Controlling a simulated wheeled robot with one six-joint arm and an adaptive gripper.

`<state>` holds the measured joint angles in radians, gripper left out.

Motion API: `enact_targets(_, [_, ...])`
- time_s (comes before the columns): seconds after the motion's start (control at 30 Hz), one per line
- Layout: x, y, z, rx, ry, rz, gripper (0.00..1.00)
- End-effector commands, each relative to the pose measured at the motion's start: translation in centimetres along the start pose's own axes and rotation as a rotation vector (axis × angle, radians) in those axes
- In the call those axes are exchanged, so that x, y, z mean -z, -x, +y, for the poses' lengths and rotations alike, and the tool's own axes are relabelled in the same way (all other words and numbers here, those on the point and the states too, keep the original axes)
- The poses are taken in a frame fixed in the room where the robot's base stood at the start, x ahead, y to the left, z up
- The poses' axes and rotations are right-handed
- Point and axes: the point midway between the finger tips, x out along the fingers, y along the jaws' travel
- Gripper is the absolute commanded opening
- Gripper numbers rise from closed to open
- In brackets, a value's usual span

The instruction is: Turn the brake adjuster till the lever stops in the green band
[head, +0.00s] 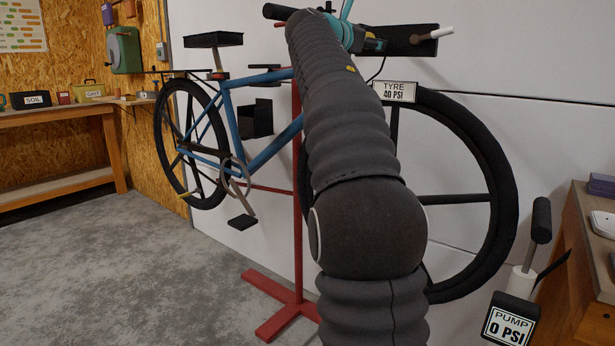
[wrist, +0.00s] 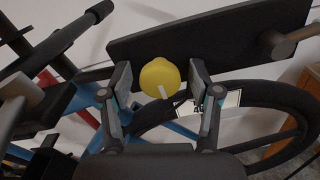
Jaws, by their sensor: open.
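A round yellow knob (wrist: 158,75) with a pale mark on its lower part shows in the wrist view, in front of a long dark panel (wrist: 225,35); I take it for the brake adjuster. My gripper (wrist: 160,78) is open, with one finger left and one right of the knob and a small gap showing on each side. In the head view my arm hides the knob, and the dark panel (head: 400,42) shows behind the bike's handlebar. A brake lever and a green band cannot be made out in either view.
The blue-framed bike (head: 265,78) hangs on a red stand (head: 297,200). Its front wheel (head: 505,195) is behind my arm. A peg with a white end (head: 437,33) sticks out from the panel. A pump (head: 512,315) and bench (head: 575,245) stand at right.

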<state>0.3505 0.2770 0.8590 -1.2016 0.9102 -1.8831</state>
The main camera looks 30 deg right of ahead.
Motion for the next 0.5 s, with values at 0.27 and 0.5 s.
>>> enact_targets(0.27, [0.1, 0.0, -0.1, 0.000, 0.238, 0.000, 0.62])
enact_targets(0.5, [0.1, 4.1, 0.0, -0.004, 0.252, -0.001, 0.62])
